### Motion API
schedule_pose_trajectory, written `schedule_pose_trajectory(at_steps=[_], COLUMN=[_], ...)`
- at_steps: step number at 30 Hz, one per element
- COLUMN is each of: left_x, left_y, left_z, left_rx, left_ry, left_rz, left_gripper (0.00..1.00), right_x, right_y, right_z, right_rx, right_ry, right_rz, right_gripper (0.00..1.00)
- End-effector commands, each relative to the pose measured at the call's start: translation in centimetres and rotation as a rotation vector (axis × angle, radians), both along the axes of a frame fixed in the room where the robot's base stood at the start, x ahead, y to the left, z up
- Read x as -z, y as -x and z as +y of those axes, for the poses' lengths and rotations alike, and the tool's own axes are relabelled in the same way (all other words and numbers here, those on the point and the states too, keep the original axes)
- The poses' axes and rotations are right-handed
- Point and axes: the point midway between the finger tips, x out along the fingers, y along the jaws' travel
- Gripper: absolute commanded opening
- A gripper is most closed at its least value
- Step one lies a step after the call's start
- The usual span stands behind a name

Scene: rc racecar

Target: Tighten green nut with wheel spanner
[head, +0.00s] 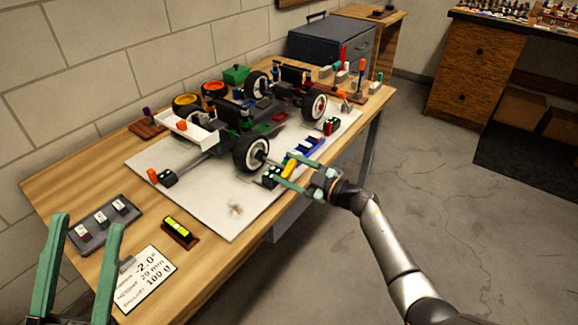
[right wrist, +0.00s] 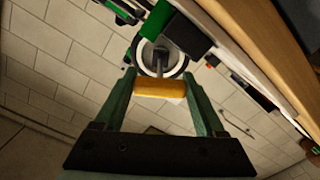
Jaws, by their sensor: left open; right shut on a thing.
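The RC car (head: 235,120) stands on a white board on the table, with its near wheel (head: 249,154) facing my right arm. My right gripper (head: 284,168) is shut on the yellow handle of the wheel spanner (head: 291,164), beside that wheel. In the right wrist view, the yellow handle (right wrist: 160,89) lies crosswise between the fingers, and its grey shaft points at the hub of the wheel (right wrist: 174,72). I cannot tell whether the spanner touches the hub. I cannot make out the green nut there. My left gripper (head: 88,224) is open and empty near the table's front-left corner.
The white board (head: 215,205) has bare space at the front. A dark tray (head: 104,224), a yellow level (head: 180,230) and a label card (head: 145,281) lie at the near left. Small stands and a blue rack (head: 305,148) line the right side. A toolbox (head: 330,40) stands behind.

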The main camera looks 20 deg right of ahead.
Motion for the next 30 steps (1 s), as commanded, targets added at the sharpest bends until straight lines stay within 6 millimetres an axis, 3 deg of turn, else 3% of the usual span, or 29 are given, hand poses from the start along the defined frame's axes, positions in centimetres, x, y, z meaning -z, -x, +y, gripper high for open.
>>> schedule_pose_trajectory(at_steps=[30], left_x=[-1.4], left_y=[0.0], left_z=[0.0], left_rx=[0.0], left_ry=[0.0], left_rz=[0.0], left_gripper=[0.5], right_x=[0.0], right_y=[-0.1], right_z=[-0.3], right_rx=[0.011], right_ry=[-0.087], right_rz=[0.066], right_gripper=[0.05])
